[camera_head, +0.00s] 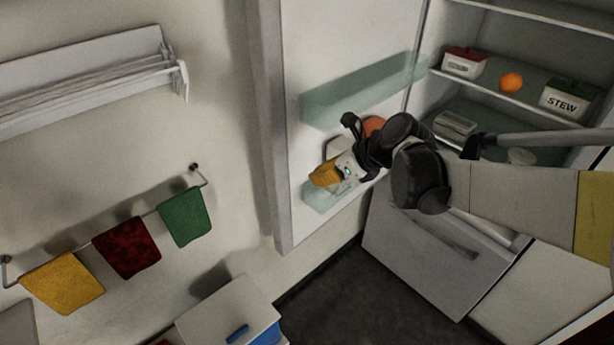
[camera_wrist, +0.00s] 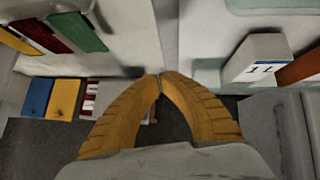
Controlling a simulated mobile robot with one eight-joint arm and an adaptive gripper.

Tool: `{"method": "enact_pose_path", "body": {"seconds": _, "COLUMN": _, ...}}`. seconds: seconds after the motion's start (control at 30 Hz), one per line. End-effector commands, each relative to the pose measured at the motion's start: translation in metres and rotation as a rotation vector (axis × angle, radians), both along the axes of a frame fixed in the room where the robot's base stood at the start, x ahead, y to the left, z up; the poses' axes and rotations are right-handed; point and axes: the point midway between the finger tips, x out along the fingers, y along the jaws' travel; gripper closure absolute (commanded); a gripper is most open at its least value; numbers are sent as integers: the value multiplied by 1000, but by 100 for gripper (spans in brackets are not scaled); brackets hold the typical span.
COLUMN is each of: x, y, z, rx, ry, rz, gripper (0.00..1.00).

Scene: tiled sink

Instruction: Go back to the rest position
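My gripper (camera_head: 325,174) is in front of the open fridge door (camera_head: 345,50), near its lower door shelf, at the end of my arm reaching in from the right. In the wrist view my gripper (camera_wrist: 161,78) shows two yellow-orange fingers whose tips meet. Nothing shows between them. The fingers point over the dark floor, with the wall on the left and the fridge door on the right.
The open fridge (camera_head: 470,20) holds a red-lidded container (camera_head: 464,62), an orange (camera_head: 511,82) and a STEW box (camera_head: 568,100). A white carton (camera_wrist: 258,62) stands close right of the fingers. Towels hang on a wall rail (camera_head: 150,212). Dark floor (camera_head: 335,305) lies below.

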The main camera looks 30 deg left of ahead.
Motion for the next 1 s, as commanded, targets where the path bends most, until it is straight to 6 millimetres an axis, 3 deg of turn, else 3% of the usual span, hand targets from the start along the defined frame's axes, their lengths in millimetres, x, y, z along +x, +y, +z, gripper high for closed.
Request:
{"method": "enact_pose_path", "body": {"seconds": 0.3, "x": -1, "y": -11, "z": 8, "rx": -3, "ry": -10, "rz": 4, "gripper": 100}}
{"method": "enact_pose_path", "body": {"seconds": 0.37, "x": 1, "y": -21, "z": 9, "rx": -13, "ry": -43, "rz": 16, "gripper": 100}}
{"method": "enact_pose_path", "body": {"seconds": 0.43, "x": 4, "y": -45, "z": 11, "rx": -41, "ry": -120, "rz": 45, "gripper": 100}}
{"method": "enact_pose_path", "body": {"seconds": 0.57, "x": 7, "y": -121, "z": 15, "rx": -153, "ry": -358, "rz": 157, "gripper": 100}}
{"method": "enact_pose_path", "body": {"seconds": 0.67, "x": 0, "y": -192, "z": 13, "rx": -289, "ry": -563, "rz": 285, "gripper": 100}}
{"method": "enact_pose_path", "body": {"seconds": 0.8, "x": -24, "y": -285, "z": 1, "rx": -510, "ry": -798, "rz": 502, "gripper": 100}}
{"method": "enact_pose_path", "body": {"seconds": 1.0, "x": -76, "y": -398, "z": -35, "rx": -845, "ry": -1005, "rz": 879, "gripper": 100}}
